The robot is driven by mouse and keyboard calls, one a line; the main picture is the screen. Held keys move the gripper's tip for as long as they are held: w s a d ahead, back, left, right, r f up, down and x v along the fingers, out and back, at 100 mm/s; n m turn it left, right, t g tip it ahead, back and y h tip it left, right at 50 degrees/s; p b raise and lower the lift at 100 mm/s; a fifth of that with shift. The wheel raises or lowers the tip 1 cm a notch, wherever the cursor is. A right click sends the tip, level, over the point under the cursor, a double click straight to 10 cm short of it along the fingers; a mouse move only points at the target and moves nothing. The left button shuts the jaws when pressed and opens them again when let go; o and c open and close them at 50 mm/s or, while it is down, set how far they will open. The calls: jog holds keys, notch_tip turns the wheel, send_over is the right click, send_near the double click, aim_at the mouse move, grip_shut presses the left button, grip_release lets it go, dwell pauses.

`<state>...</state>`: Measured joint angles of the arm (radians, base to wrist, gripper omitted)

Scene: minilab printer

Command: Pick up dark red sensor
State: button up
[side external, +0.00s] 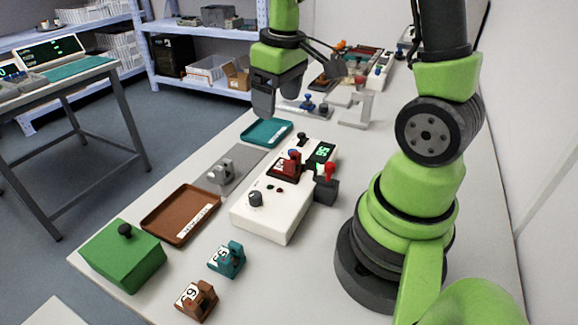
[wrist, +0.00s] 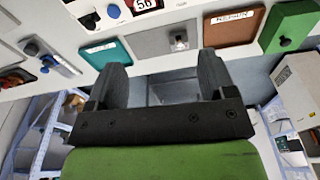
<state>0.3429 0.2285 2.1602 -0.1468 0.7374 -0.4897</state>
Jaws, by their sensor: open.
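The dark red sensor (side external: 287,166) sits on the white instrument (side external: 262,209) on the table, in the side external view. In the wrist view, a dark red piece with a numbered label (wrist: 143,5), likely this sensor, is cut off at the top edge. My gripper (side external: 264,104) is open and empty. It hangs high in the air, behind and left of the sensor, near the teal tray (side external: 267,132). Its two dark fingers (wrist: 160,70) are spread apart in the wrist view, with nothing between them.
A teal sensor (side external: 227,258) and a brown sensor (side external: 196,300) lie at the front. A brown tray (side external: 160,235), a green box (side external: 112,265) and a grey plate (side external: 210,180) line the left side. A red-knobbed dark part (side external: 326,188) stands right of the instrument.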

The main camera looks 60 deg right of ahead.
jog(key=shift+n+g, duration=0.4)
jog(key=shift+g, duration=0.3)
jog(key=d+f, duration=0.1)
jog(key=f, duration=0.4)
jog(key=d+f, duration=0.1)
jog(key=f, duration=0.2)
jog(key=shift+d+f, duration=0.25)
jog(key=shift+d, duration=0.1)
jog(key=shift+s+f, duration=0.2)
jog(key=shift+f, duration=1.4)
jog(key=shift+s+f, duration=0.2)
jog(key=shift+f, duration=1.35)
jog(key=c, duration=1.1)
jog(key=shift+r, duration=0.2)
notch_tip(320, 180, up, 10)
jog(key=shift+f, duration=0.15)
